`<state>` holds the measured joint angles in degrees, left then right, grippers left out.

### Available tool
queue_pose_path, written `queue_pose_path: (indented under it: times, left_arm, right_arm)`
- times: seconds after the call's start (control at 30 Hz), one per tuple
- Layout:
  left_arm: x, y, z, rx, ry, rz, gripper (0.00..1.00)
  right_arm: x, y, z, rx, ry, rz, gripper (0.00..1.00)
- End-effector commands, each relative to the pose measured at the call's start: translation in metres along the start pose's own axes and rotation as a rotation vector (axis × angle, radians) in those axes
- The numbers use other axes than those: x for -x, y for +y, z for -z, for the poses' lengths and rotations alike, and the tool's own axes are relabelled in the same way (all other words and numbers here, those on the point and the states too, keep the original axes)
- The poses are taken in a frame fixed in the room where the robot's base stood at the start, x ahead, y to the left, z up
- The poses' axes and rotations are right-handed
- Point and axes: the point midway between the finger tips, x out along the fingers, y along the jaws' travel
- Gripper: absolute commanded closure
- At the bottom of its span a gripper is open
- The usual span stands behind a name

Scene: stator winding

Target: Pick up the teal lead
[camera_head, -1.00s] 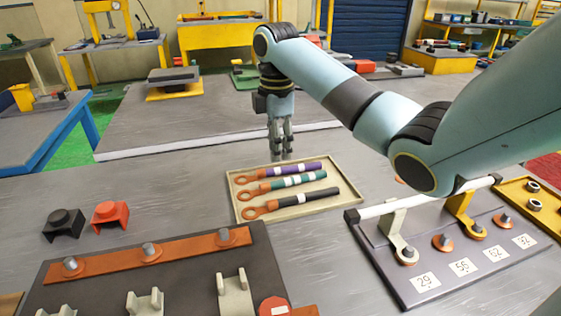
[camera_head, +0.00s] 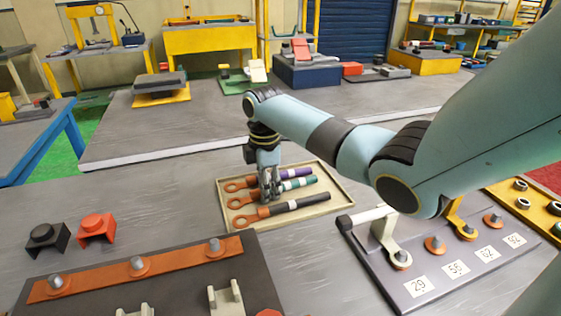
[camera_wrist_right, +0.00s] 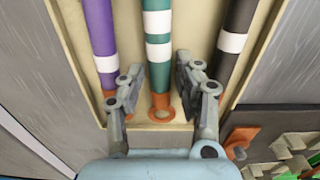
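The teal lead (camera_head: 301,185) has white bands and a copper ring end. It lies in a beige tray (camera_head: 337,206) between a purple lead (camera_head: 297,173) and a black lead (camera_head: 312,200). My right gripper (camera_head: 269,192) points down over the leads and hides part of them in the head view. In the right wrist view, its two fingers (camera_wrist_right: 161,80) are apart, one on each side of the teal lead (camera_wrist_right: 157,28) near its copper end. I cannot tell whether they touch it. The purple (camera_wrist_right: 99,30) and black (camera_wrist_right: 238,22) leads lie outside the fingers. My left gripper is not in view.
A dark board with an orange bar (camera_head: 175,262) lies front left, with black (camera_head: 47,237) and red (camera_head: 96,228) blocks behind it. A grey panel with numbered labels (camera_head: 456,268) stands to the right of the tray.

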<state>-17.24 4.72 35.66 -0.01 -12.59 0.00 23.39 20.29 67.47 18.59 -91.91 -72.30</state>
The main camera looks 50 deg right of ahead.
Motion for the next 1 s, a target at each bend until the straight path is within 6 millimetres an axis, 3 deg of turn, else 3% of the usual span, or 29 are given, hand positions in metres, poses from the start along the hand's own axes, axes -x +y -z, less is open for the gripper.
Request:
queue_pose_path:
  times: [0.17,0.47,0.83,1.0]
  left_arm:
    - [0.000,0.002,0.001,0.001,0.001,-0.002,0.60]
    - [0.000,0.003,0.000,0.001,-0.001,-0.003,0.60]
    - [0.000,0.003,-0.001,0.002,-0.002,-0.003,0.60]
    - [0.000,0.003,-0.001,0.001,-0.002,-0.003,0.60]
  right_arm:
    - [0.000,0.000,0.000,0.000,0.000,-0.001,0.66]
    - [0.000,0.000,0.000,0.000,0.000,-0.001,1.00]
    - [0.001,0.001,0.000,0.000,0.000,-0.002,1.00]
    - [0.013,0.001,0.000,-0.001,0.001,-0.004,1.00]
